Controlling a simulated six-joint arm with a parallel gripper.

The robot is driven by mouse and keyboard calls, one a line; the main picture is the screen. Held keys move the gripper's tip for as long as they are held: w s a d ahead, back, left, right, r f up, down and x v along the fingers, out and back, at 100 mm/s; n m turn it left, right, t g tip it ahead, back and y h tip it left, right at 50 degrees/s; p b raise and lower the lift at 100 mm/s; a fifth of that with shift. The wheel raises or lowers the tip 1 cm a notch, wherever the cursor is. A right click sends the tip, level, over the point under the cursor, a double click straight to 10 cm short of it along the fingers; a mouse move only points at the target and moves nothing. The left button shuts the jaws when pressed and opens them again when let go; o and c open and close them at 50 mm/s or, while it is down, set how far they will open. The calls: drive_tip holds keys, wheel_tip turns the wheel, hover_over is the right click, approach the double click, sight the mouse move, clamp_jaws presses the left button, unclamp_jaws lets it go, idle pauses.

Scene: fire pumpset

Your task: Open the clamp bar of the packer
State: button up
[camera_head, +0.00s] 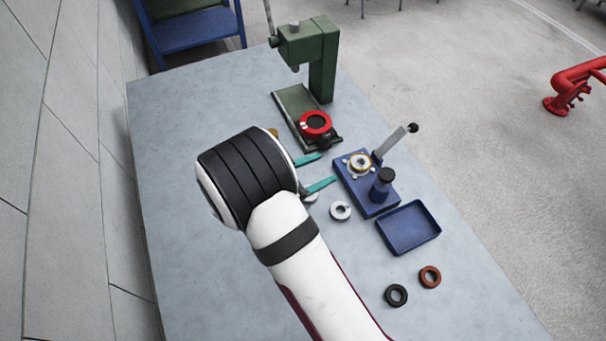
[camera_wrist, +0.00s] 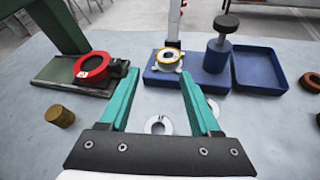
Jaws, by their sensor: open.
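The packer is a blue block (camera_head: 357,194) on the grey table, with a brass-and-white ring seat (camera_head: 360,163) and a blue post with a black knob (camera_head: 386,176). A grey bar (camera_head: 392,142) with a black ball end, apparently the clamp bar, rises from the block's far edge and leans up and away from the seat. In the wrist view the bar (camera_wrist: 174,22) stands nearly upright behind the seat (camera_wrist: 168,58). My gripper (camera_head: 328,167) is open with teal fingers, left of the packer. In the wrist view the gripper (camera_wrist: 158,73) points towards the packer, with nothing between its fingers.
A green press (camera_head: 322,60) with a red ring (camera_head: 315,123) stands beyond. A blue tray (camera_head: 408,228) sits beside the packer. A metal ring (camera_head: 340,211), a black ring (camera_head: 396,295) and a brown ring (camera_head: 430,277) lie nearer. A brass cylinder (camera_wrist: 60,116) stands at left.

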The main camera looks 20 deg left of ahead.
drive_tip(key=v, duration=0.5)
drive_tip(key=s+d+r+m+g+h, duration=0.1)
drive_tip(key=s+d+r+m+g, duration=0.15)
drive_tip(key=d+m, duration=0.35)
drive_tip(key=s+d+r+m+g, duration=0.1)
drive_tip(key=d+r+m+g, duration=0.25)
drive_tip(key=d, duration=0.45)
drive_tip(key=s+d+r+m+g+h, duration=0.1)
drive_tip(key=s+d+r+m+g, duration=0.1)
drive_tip(key=d+m+g, duration=0.3)
drive_tip(key=s+d+r+m+g+y, duration=0.1)
drive_tip(key=s+d+r+m+y, duration=0.1)
drive_tip(key=s+m+y, duration=0.8)
drive_tip(key=s+r+m, duration=0.1)
drive_tip(key=s+m, duration=0.5)
drive_tip(key=m, duration=0.3)
drive_tip(key=shift+r, duration=0.2)
